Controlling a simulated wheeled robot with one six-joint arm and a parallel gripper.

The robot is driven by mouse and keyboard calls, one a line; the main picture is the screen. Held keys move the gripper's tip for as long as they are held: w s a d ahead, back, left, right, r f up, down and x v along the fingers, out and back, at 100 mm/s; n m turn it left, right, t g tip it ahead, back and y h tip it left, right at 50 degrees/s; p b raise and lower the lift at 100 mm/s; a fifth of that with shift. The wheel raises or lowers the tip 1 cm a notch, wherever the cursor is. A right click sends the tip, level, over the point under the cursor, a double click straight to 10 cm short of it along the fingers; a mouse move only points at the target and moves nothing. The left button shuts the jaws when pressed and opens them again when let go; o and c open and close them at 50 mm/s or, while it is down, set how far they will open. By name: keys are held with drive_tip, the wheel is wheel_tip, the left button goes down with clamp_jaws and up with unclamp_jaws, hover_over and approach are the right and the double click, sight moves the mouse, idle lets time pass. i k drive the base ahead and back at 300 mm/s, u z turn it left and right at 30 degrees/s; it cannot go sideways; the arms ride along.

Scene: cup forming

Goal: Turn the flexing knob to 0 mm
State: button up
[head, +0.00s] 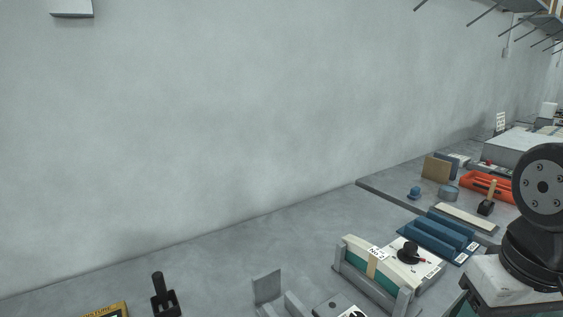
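A black knob (409,251) with a short red mark at its right sits on a pale panel (430,268) at the lower right. I cannot read its setting. The panel adjoins a cream and green curved unit (367,262) in a grey frame, with a small white label on top. A second grey block (329,306) at the bottom edge carries a dark round spot and part of a dial, cut off by the frame. I cannot tell which of these is the flexing knob. My gripper is out of view; only part of my arm shows at the right edge.
Blue padded blocks (441,234) lie behind the knob panel. A black lever (163,296) and a yellow-framed display (104,310) stand at the bottom left. A grey wall (200,130) runs behind the bench.

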sight(408, 255)
drive_tip(key=z, duration=0.55)
drive_tip(key=k, duration=1.3)
drive_tip(key=z, duration=0.65)
drive_tip(key=i, duration=1.45)
drive_tip(key=u, duration=1)
drive_tip(key=i, duration=0.4)
drive_tip(key=u, duration=0.2)
